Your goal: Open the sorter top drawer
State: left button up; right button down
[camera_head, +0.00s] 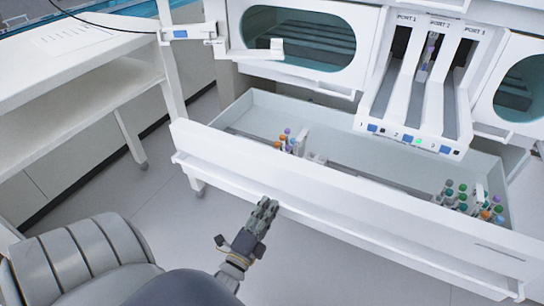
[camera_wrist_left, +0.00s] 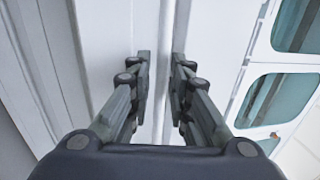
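The sorter's drawer (camera_head: 330,195) is a long white bin, pulled well out below the ports, with its inside showing. A white ledge (camera_head: 400,252) runs along its front face. My left gripper (camera_head: 266,207) is at this ledge, left of its middle, pointing towards the drawer. In the left wrist view the two fingers (camera_wrist_left: 161,60) are apart, with white drawer front behind and between them. A narrow pale strip passes between the fingers; contact with it cannot be made out. My right gripper is not in view.
Coloured-cap tubes (camera_head: 287,141) stand inside the drawer, with another group (camera_head: 468,200) at its right end. The sorter's port chutes (camera_head: 420,85) hang above. A white side table (camera_head: 75,60) stands at the left. Floor in front is clear.

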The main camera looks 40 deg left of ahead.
pick_arm(q)
jog(key=v, duration=0.4)
dwell(0.5)
